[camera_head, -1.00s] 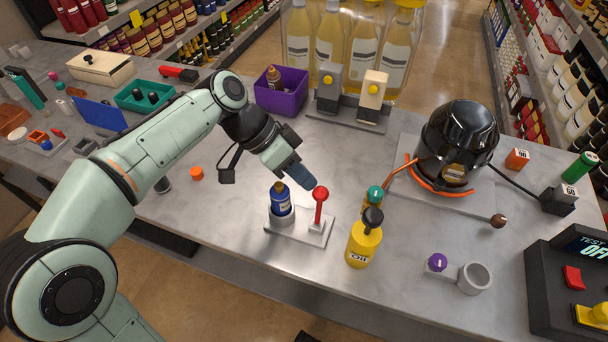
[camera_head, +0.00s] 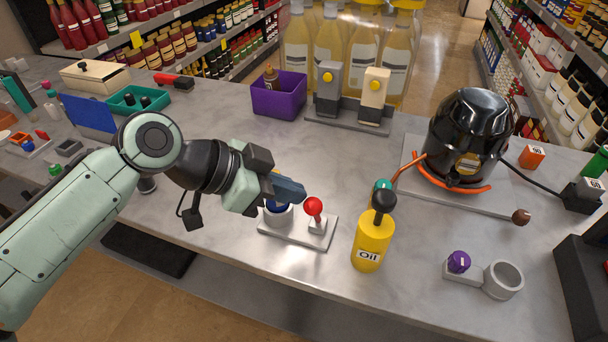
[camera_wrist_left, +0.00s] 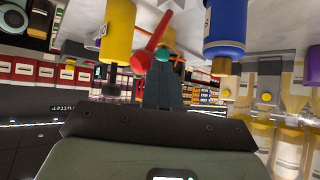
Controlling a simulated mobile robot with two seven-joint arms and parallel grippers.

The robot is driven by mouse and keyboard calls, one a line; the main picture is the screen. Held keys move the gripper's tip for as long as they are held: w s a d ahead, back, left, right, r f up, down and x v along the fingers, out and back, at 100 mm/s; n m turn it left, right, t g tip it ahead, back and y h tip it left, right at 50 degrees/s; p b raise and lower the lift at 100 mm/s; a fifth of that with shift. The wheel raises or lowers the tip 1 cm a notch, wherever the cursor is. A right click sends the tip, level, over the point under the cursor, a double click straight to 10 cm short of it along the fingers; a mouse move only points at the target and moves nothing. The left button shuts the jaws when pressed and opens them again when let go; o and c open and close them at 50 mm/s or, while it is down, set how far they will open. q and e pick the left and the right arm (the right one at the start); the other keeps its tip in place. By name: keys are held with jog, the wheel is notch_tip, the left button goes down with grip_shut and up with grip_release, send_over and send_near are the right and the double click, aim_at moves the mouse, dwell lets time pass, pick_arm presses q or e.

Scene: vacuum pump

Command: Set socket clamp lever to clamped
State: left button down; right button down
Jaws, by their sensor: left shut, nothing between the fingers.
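The clamp lever has a red ball knob (camera_head: 313,205) and rises from a pale base plate (camera_head: 300,237). The lever leans slightly left in the head view. Beside it on the plate is the round socket (camera_head: 279,219), holding a blue bottle that my gripper mostly hides. In the left wrist view the bottle (camera_wrist_left: 225,28) hangs upside down right of the red lever (camera_wrist_left: 155,38). My left gripper (camera_head: 300,192) is shut and empty, its fingertips above the socket and close to the knob. I cannot tell if they touch it. My right gripper is out of view.
A yellow oil bottle (camera_head: 371,243) stands close right of the lever, with a teal knob (camera_head: 382,185) behind it. A black pot (camera_head: 468,130) is further right. A purple bin (camera_head: 278,95) stands behind.

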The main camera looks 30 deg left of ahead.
pick_arm(q)
jog(key=shift+w+a+f, duration=0.1)
jog(key=shift+w, duration=0.4)
jog(key=shift+w+a+f, duration=0.1)
jog(key=shift+w, duration=0.35)
jog(key=shift+r, duration=0.1)
